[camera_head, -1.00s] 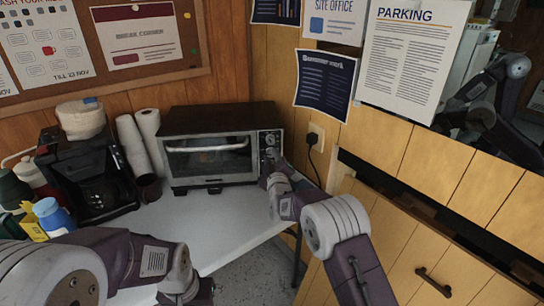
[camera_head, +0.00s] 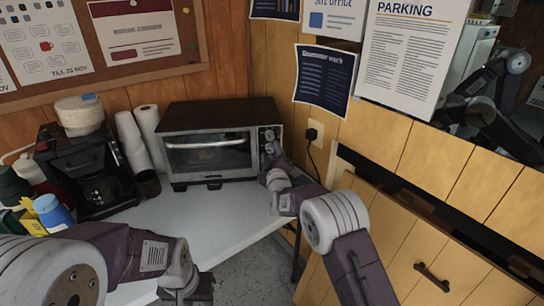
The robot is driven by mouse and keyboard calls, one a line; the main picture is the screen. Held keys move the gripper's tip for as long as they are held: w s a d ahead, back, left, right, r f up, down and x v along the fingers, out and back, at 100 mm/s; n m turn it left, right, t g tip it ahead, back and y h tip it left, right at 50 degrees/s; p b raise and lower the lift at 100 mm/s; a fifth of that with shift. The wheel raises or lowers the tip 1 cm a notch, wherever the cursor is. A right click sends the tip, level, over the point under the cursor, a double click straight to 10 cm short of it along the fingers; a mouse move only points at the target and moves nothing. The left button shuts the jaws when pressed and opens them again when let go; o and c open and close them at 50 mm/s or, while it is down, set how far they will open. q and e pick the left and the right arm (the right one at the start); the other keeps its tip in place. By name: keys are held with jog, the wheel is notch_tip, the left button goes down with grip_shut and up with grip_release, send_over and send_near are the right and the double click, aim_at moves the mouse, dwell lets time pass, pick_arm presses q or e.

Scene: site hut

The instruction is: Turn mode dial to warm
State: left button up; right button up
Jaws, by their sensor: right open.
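A silver and black toaster oven (camera_head: 212,157) stands on the white table against the wood wall. Its right-hand control panel has a column of round dials (camera_head: 269,135); the top ones show, and the lower part is hidden behind my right gripper. The labels are too small to read, so I cannot tell which dial is the mode dial or where it points. My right gripper (camera_head: 272,160) is open, right in front of the lower dials; whether it touches one I cannot tell. My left gripper (camera_head: 190,296) is low at the bottom edge, mostly hidden, away from the oven.
A black coffee maker (camera_head: 88,170), paper rolls (camera_head: 140,140) and a dark cup (camera_head: 149,183) stand left of the oven. Bottles (camera_head: 52,213) crowd the left edge. The white table (camera_head: 215,222) is clear in front of the oven. A wall socket (camera_head: 315,132) with a cord is at right.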

aim_at(271, 151)
jog(key=shift+s, duration=0.4)
jog(key=s, duration=0.2)
jog(key=shift+s+d, duration=0.2)
jog(key=shift+s, duration=0.2)
jog(key=s+d+r+m+h+b, duration=0.1)
jog(key=s+d+r+b, duration=0.1)
jog(key=s+d, duration=0.3)
jog(key=s+d+r+m+h+b, duration=0.1)
jog(key=s+d+r+h+b, duration=0.15)
jog(key=d, duration=0.55)
jog(key=s+d+f+m+g+y, duration=0.1)
jog(key=s+d+f+m+g, duration=0.25)
jog(key=s+f+g, duration=0.7)
jog(key=s+f+m+g, duration=0.3)
jog(key=s+f, duration=0.4)
jog(key=s, duration=0.4)
jog(key=s+f+m+g, duration=0.3)
jog(key=s+f, duration=0.3)
jog(key=s, duration=0.5)
notch_tip(271, 151, up, 20)
jog(key=p, duration=2)
jog(key=shift+w+d+r+n+p, duration=0.15)
jog(key=shift+w+d+n+p, duration=0.1)
jog(key=shift+d+n+p, duration=0.1)
